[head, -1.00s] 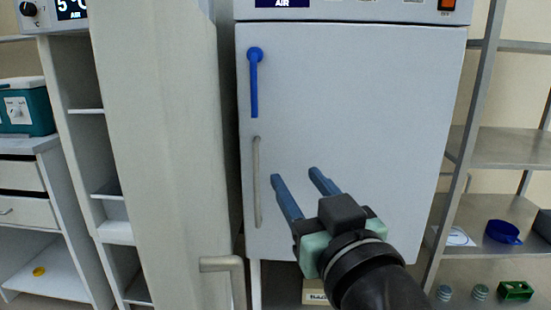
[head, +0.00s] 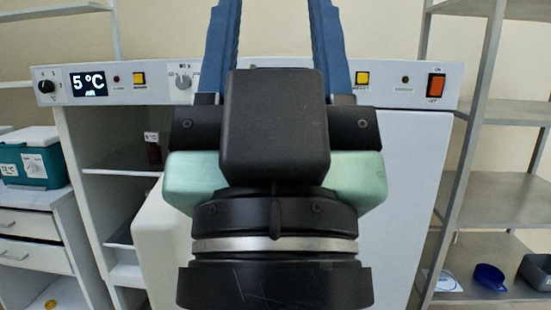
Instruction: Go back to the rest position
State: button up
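My gripper (head: 275,15) is large in the middle of the head view, close to the camera. Its two blue fingers point up and are spread apart with nothing visible between them; the tips run off the top edge. Behind it stands a white cabinet with a control panel (head: 225,74) along its top. My gripper and wrist hide the middle of the cabinet front. The right door (head: 405,190) looks shut; its blue handle is hidden. The left compartment (head: 120,150) stands open. A white door (head: 160,245), partly hidden, juts out in front of it.
A brown bottle (head: 153,152) stands inside the open compartment. A teal cooler box (head: 35,157) sits on a drawer unit (head: 30,225) at the left. A metal rack (head: 500,195) at the right holds a blue scoop-like dish (head: 489,276) and a grey bin (head: 537,271).

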notch_tip(320, 180, up, 16)
jog(key=p, duration=1.3)
